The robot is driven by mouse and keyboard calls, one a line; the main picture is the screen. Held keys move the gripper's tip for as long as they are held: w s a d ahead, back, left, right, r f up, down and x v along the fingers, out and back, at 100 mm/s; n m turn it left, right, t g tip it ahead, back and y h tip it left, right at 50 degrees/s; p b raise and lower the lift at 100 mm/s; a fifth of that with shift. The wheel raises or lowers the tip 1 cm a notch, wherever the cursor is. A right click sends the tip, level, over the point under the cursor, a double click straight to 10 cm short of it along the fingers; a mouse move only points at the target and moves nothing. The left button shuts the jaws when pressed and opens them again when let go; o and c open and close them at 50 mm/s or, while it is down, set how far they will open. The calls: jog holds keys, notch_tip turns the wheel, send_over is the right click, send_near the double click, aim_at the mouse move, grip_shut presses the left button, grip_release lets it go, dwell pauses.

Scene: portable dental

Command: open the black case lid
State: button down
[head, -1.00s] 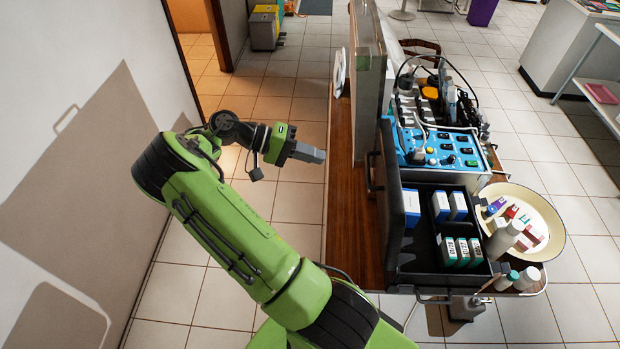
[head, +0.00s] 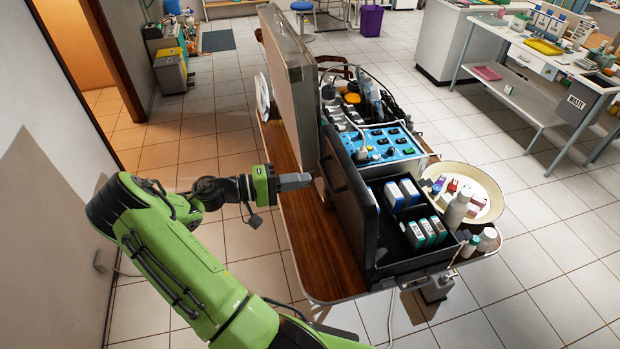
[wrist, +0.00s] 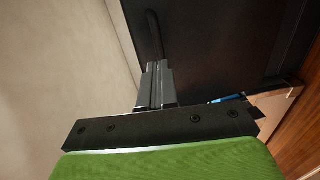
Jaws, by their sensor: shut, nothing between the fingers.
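The black case (head: 400,262) sits on the wooden cart top, holding several white-and-blue and white-and-green boxes. Its lid (head: 348,195) stands roughly upright along the case's left side, so the interior is exposed. My gripper (head: 296,181) is shut and empty, to the left of the lid's outer face, at about its upper part. In the wrist view, the closed fingers (wrist: 155,82) point toward a large dark panel (wrist: 230,45), which looks like the lid's outer face. A dark strip, perhaps a handle, shows beyond the fingertips. I cannot tell whether they touch the lid.
A tall grey-brown panel (head: 290,85) stands on the cart behind the lid. A blue control unit (head: 385,145) is behind the case. A cream dish (head: 490,183) and white bottles (head: 458,208) stand to the right. The wooden cart top (head: 318,255) is bare left of the case.

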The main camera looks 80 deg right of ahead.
aim_at(339, 168)
jog(key=shift+x, duration=1.5)
jog(key=shift+s, duration=0.1)
jog(key=shift+t+y, duration=0.5)
jog(key=shift+t, duration=0.4)
jog(key=s+r+p, duration=0.1)
jog(key=s+d+p, duration=0.1)
jog(key=s+d+r+p, duration=0.1)
jog(key=s, duration=0.1)
jog(key=shift+s+d+r, duration=0.1)
jog(key=shift+d+r, duration=0.15)
jog(key=shift+r, duration=0.05)
jog(key=shift+s+d, duration=0.15)
jog(key=shift+s, duration=0.05)
jog(key=shift+w+f, duration=0.1)
jog(key=shift+w, duration=0.05)
